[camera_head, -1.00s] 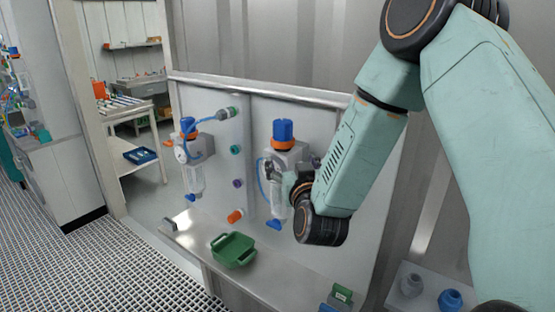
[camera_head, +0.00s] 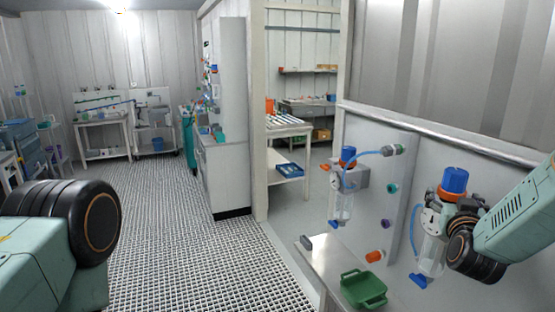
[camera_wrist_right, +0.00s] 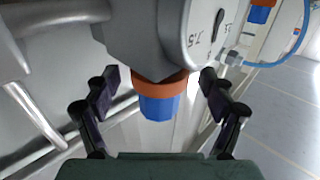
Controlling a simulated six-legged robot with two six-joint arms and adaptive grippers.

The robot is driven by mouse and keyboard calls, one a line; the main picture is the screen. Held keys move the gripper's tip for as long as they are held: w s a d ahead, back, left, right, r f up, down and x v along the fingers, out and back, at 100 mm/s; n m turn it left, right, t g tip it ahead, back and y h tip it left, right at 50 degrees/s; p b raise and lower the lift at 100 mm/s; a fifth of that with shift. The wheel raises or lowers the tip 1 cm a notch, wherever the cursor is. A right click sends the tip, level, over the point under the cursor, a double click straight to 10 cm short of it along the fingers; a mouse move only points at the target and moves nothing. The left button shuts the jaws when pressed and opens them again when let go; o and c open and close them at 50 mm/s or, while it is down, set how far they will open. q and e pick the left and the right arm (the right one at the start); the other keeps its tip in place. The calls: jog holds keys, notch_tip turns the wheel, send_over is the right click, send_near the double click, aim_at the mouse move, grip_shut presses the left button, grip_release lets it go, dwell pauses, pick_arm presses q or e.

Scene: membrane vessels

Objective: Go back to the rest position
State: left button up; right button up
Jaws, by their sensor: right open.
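The nearer membrane vessel (camera_head: 431,250) hangs upright on the panel at right, with a blue cap (camera_head: 454,180), an orange ring, a gauge and a clear bowl. My right gripper (camera_head: 462,212) is at the right side of its head, partly hidden. In the right wrist view the open fingers (camera_wrist_right: 158,78) stand either side of the blue cap with its orange ring (camera_wrist_right: 160,103); I cannot tell whether they touch it. The second vessel (camera_head: 341,205) hangs farther left, clear of the gripper. My left arm shows at lower left; its gripper is out of view.
A green tray (camera_head: 363,288) sits on the ledge (camera_head: 325,262) below the vessels. An orange fitting (camera_head: 375,256) and teal fitting (camera_head: 392,188) are on the panel. A grey cabinet (camera_head: 226,175) stands farther back. The grated floor (camera_head: 170,230) is clear at left.

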jog(key=shift+x, duration=1.1)
jog(key=shift+w+d+r, duration=0.1)
